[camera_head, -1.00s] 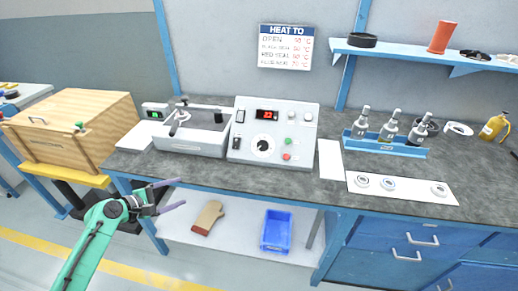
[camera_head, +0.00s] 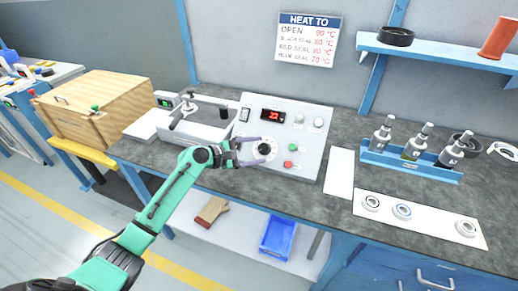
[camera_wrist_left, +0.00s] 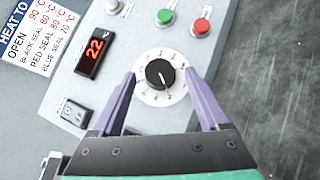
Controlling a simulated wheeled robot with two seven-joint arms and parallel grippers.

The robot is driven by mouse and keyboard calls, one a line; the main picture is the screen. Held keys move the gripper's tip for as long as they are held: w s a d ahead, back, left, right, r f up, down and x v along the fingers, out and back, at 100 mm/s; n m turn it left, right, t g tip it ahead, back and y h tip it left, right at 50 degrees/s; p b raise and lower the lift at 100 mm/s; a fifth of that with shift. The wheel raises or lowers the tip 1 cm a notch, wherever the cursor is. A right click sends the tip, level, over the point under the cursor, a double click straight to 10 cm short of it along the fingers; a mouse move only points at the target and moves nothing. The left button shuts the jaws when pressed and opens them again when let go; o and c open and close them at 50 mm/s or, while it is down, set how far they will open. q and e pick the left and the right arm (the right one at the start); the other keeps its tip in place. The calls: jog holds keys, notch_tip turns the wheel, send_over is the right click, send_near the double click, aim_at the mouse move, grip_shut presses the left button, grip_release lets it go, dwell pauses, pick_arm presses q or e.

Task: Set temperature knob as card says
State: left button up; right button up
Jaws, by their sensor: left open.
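The black temperature knob (camera_head: 265,149) sits on a white dial on the front of the grey control box (camera_head: 310,150). In the left wrist view the knob (camera_wrist_left: 160,74) lies between and beyond the purple fingers of my left gripper (camera_wrist_left: 163,95), which is open and empty. In the head view my left gripper (camera_head: 256,150) is just in front of the dial. The red display (camera_wrist_left: 94,48) reads 22. The card (camera_head: 307,40) on the wall is headed HEAT TO and lists open, black seal, red seal and blue seal with temperatures; blue seal reads 70 °C in the wrist view (camera_wrist_left: 40,35).
Red (camera_wrist_left: 200,26) and green (camera_wrist_left: 165,17) buttons sit close to the dial. A grey machine (camera_head: 200,122) stands left of the box. A blue rack (camera_head: 410,163) with bottles and a white strip (camera_head: 430,226) with rings are to the right.

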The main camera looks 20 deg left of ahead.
pick_arm(q)
jog(key=shift+w+d, duration=0.2)
jog(key=shift+w, duration=0.05)
jog(key=shift+d+f, duration=0.1)
jog(key=c, duration=1)
grip_shut()
jog(key=shift+w, duration=0.1)
pick_arm(e)
jog(key=shift+s+a, duration=0.3)
jog(key=shift+a, duration=0.1)
